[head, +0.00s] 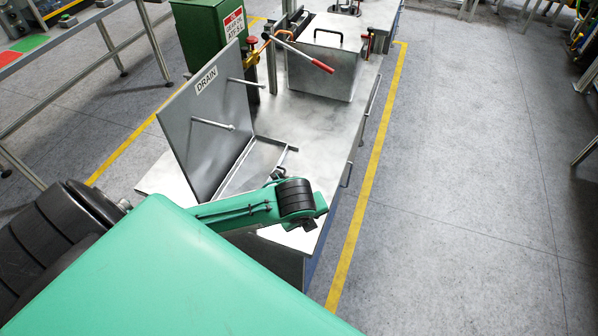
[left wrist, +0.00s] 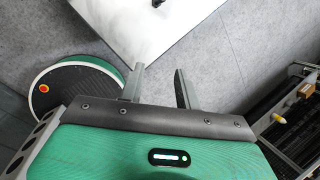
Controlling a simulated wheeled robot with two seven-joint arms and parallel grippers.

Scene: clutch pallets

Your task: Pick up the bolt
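I cannot make out a bolt in either view. My left gripper (left wrist: 160,75) is open in the left wrist view. Its two grey fingers are apart with nothing between them, and grey floor shows beyond. In the head view my green left arm crosses the lower left and its black joint hangs over the near end of the metal workbench (head: 310,130). The gripper itself cannot be made out there, and the arm hides part of the bench. The bench corner also shows at the top of the left wrist view (left wrist: 185,20). My right gripper is not in view.
An upright metal panel labelled DRAIN (head: 195,135), with two pegs, stands beside a shallow tray (head: 250,170). Behind are a metal box (head: 325,65), a red-handled lever (head: 300,53) and a green container (head: 210,35). Open floor (head: 470,180) lies to the right.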

